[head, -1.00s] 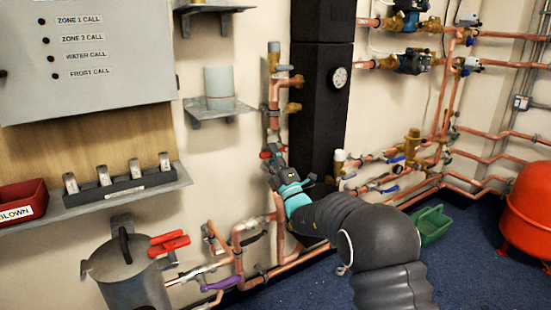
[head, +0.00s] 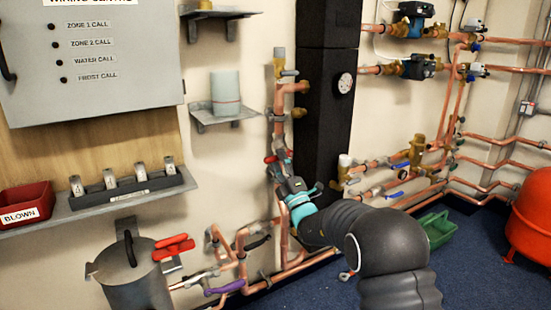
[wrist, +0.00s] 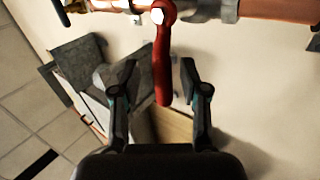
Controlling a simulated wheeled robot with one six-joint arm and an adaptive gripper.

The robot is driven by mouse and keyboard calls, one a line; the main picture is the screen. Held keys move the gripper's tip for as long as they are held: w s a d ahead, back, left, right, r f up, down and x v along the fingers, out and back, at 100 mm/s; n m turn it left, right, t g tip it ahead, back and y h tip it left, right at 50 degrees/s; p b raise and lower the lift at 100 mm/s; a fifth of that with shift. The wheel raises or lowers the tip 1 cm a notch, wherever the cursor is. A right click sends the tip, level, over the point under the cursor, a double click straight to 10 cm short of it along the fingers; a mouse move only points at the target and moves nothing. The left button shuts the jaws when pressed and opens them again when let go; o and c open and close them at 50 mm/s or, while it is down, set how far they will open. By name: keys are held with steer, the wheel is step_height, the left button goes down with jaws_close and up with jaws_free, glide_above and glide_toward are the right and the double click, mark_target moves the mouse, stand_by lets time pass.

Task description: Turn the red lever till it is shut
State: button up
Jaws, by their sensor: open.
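The red lever (wrist: 163,60) shows in the wrist view. It is bolted to a valve on a copper pipe (wrist: 275,9) that crosses the top of the picture. The lever points down the picture, square across the pipe. My gripper (wrist: 160,78) is open, with one finger on each side of the lever's free end and a gap showing on both sides. In the head view my gripper (head: 277,172) is at the vertical copper pipe left of the black column. Only a little red of the lever shows there, the rest hidden behind my gripper.
The black column (head: 325,110) stands just right of my gripper. A shelf (head: 225,121) with a pale cylinder is at upper left. A grey pot (head: 135,285) and red handles (head: 173,247) are at lower left. More copper pipes run below and to the right.

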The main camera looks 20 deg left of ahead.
steer(key=v, duration=1)
steer(key=shift+d, duration=0.15)
steer(key=shift+s, duration=0.1)
